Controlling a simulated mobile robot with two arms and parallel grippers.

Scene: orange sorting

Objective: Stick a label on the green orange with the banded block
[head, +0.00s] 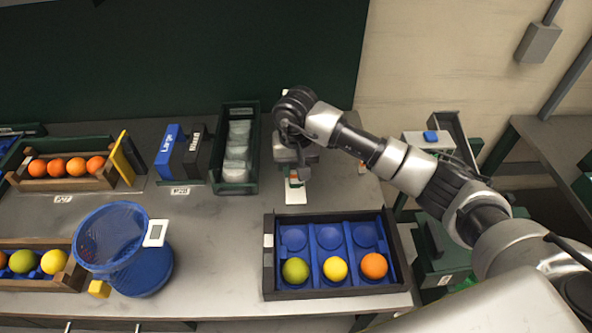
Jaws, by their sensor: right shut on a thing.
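A green orange (295,270) sits in the front left cup of a dark tray with a blue insert (270,280). My right gripper (295,176) points down behind the tray, near the bench's back right. It is shut on a small block (294,182) with orange and pale bands, mostly hidden by the fingers. The block is just over a white card (296,198); I cannot tell whether they touch. My left gripper is not in view.
A yellow fruit (335,269) and an orange (374,266) share the tray. A blue mesh basket (110,238), wooden crates of fruit (107,177), a green bin of clear packs (251,187), and blue (168,150) and black boxes (197,160) stand left. The bench between basket and tray is clear.

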